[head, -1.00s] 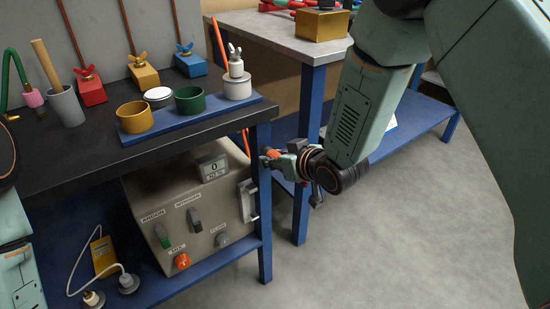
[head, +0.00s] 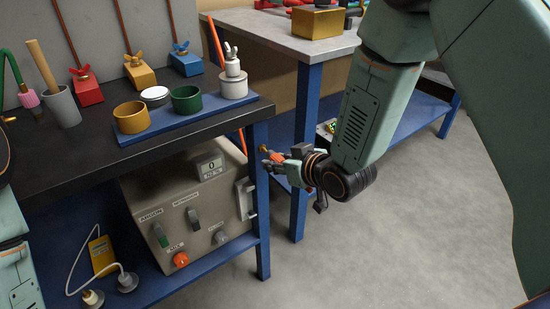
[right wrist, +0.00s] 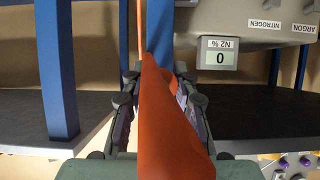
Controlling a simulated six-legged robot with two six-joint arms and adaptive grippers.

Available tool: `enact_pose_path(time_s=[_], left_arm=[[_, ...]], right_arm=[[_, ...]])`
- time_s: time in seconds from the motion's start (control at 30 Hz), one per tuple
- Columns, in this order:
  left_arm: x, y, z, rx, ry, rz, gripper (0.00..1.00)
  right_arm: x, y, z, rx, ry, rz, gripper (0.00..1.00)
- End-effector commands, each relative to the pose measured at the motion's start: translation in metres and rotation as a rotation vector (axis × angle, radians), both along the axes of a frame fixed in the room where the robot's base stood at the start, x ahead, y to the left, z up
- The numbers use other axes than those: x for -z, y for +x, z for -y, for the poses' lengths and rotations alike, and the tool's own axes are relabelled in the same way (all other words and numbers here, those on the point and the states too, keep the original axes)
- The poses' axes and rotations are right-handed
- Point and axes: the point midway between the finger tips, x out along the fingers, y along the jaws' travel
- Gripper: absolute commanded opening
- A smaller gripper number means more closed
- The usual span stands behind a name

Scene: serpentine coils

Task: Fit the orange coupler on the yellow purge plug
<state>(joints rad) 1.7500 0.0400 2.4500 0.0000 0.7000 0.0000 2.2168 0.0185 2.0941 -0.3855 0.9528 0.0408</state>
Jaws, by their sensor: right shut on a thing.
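My right gripper (head: 273,161) is shut on the orange coupler (head: 280,158), beside the blue bench's front right leg in the head view. In the right wrist view the orange coupler (right wrist: 168,125) is large and lies lengthwise between the two fingers. A small yellow-brass piece (head: 263,149), which looks like the yellow purge plug, shows at the blue leg, just left of the coupler. The two look close but apart; the exact gap cannot be told. I cannot make out the plug in the right wrist view, where the coupler blocks the middle. My left gripper is out of the head view.
The blue leg (head: 261,205) stands close to my right gripper. The beige gas box (head: 190,210) with its side handle is on the lower shelf at left. A grey-topped table (head: 285,40) stands behind. The floor (head: 400,230) at right is clear.

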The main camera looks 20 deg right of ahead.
Motion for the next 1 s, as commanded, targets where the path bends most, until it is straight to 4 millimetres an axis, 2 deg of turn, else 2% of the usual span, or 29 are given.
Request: enact_pose_path(time_s=[0.5, 1.0], left_arm=[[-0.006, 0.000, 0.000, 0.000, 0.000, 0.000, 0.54], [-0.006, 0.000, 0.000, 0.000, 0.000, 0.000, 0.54]], right_arm=[[0.000, -0.020, 0.008, 0.001, 0.000, 0.000, 0.00], [-0.001, -0.026, 0.011, -0.016, 0.003, 0.001, 0.00]])
